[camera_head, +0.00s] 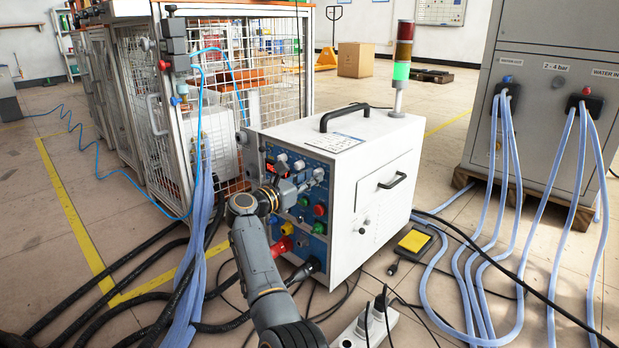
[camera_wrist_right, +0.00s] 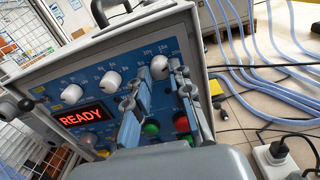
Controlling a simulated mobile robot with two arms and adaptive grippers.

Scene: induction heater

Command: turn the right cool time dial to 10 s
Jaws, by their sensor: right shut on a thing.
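The heater's blue control panel (camera_head: 298,211) faces left in the head view. The right cool time dial, a white knob (camera_wrist_right: 160,67), sits at the panel's upper right in the right wrist view, with printed second marks around it. My right gripper (camera_head: 313,180) is at this dial, and in the wrist view the two fingers (camera_wrist_right: 157,76) stand on either side of it, shut on it. The dial's exact setting cannot be read. Two more white dials, a middle one (camera_wrist_right: 112,80) and a left one (camera_wrist_right: 72,94), are free. My left gripper is not in view.
A red display (camera_wrist_right: 81,116) reads READY. A green button (camera_wrist_right: 151,128) and a red button (camera_wrist_right: 182,123) lie below the dial, close to my fingers. A signal tower (camera_head: 402,66) glows green on the white heater cabinet (camera_head: 385,155). Blue hoses (camera_head: 510,220) and black cables lie around.

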